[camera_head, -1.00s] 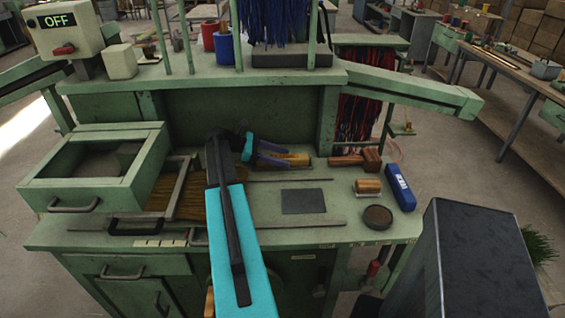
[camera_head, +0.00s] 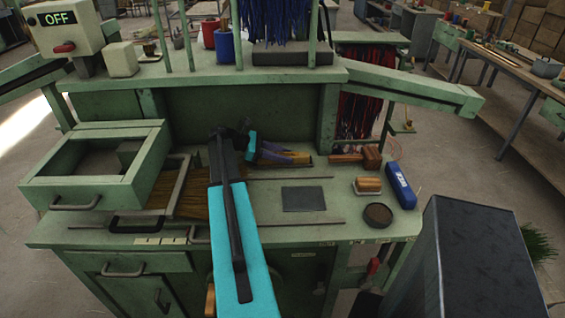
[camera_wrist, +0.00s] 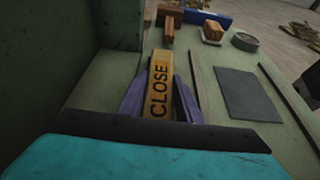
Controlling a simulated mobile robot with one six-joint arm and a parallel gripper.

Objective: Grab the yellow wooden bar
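The yellow wooden bar (camera_wrist: 161,82), marked CLOSE, lies flat on the green workbench (camera_head: 300,234). In the head view the bar (camera_head: 301,154) is partly hidden by my fingers. My gripper (camera_wrist: 161,88) has two purple fingers, one on each side of the bar's near part. The gripper (camera_head: 290,158) reaches over the bench from the left in the head view. The fingers appear open, with narrow gaps beside the bar; firm contact does not show. The bar's near end is hidden behind the wrist in the wrist view.
A wooden mallet (camera_head: 371,157), a wooden block (camera_head: 368,185), a blue box (camera_head: 400,186), a round dark tin (camera_head: 378,215) and a dark plate (camera_head: 303,199) lie to the right. An open drawer box (camera_head: 75,191) stands left. The bench's raised back panel rises behind the bar.

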